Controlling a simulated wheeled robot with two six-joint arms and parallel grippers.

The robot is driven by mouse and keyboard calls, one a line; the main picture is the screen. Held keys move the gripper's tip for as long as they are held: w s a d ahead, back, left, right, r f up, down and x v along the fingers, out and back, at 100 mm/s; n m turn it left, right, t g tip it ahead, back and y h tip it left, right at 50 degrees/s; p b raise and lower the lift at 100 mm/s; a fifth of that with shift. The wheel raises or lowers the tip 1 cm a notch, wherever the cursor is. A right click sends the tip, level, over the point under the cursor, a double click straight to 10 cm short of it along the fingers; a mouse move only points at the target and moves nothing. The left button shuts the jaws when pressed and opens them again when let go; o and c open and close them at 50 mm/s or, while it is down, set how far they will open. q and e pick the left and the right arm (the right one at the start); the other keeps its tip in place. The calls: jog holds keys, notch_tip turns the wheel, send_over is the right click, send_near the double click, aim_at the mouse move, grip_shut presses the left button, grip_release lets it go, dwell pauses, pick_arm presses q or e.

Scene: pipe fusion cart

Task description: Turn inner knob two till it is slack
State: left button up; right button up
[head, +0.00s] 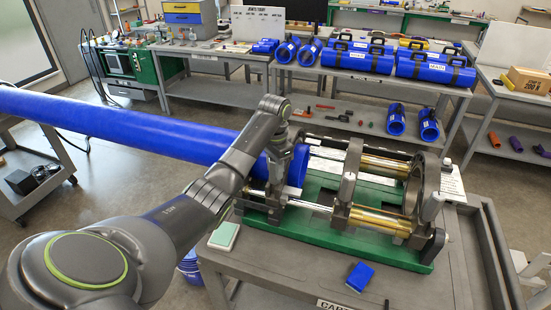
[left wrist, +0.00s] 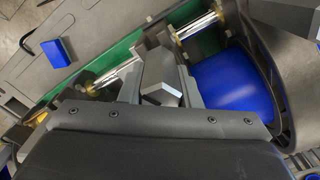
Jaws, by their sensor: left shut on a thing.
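My left gripper (head: 277,150) reaches in from the left over the near clamp of the fusion machine (head: 355,195), beside the end of the long blue pipe (head: 130,127). In the left wrist view my left gripper (left wrist: 160,82) is shut with a grey, faceted clamp knob (left wrist: 161,94) between its fingers. I take this for the inner knob; its number cannot be read. In the head view the knob is hidden by my arm and gripper. The blue pipe also shows in the left wrist view (left wrist: 228,82), inside the dark clamp ring. My right gripper is not in view.
The machine's green base (head: 340,235) sits on a grey cart (head: 420,285). A blue block (head: 359,276) and a white-green pad (head: 224,236) lie on the cart's near side. Benches (head: 350,75) with blue pipe pieces stand behind. An open clamp ring (head: 422,185) stands at the right.

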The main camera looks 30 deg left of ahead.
pick_arm(q)
jog(key=shift+w+a+r+n, duration=0.1)
jog(key=shift+r+n, duration=0.1)
jog(key=shift+n, duration=0.4)
jog(key=shift+n, duration=1.5)
jog(key=shift+n, duration=1.5)
jog(key=shift+a+r+n, duration=0.1)
jog(key=shift+n, duration=1.4)
